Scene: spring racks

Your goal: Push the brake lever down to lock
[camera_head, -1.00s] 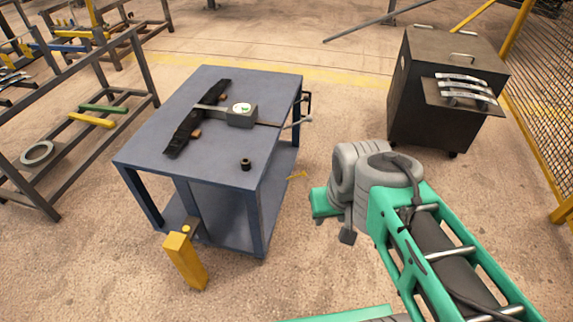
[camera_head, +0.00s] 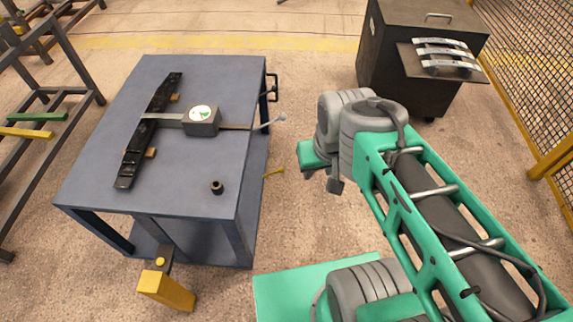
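A blue-grey worktable (camera_head: 105,165) stands at left centre. A yellow block-like lever (camera_head: 167,290) on a dark bracket projects from the table's near side, low down; it looks like the brake lever. It slopes outward, its end towards me. A smaller yellow piece (camera_head: 274,172) sticks out low at the table's right side; I cannot tell what it is. My green and grey arm reaches up from the lower right. Its end, with my gripper (camera_head: 322,180), is right of the table and apart from both yellow parts. The fingers are too small and partly hidden to read.
On the table lie a dark bar (camera_head: 150,130), a grey measuring device (camera_head: 201,120) and a small black ring (camera_head: 217,187). Racks (camera_head: 70,60) stand left. Floor between table and cabinet is clear.

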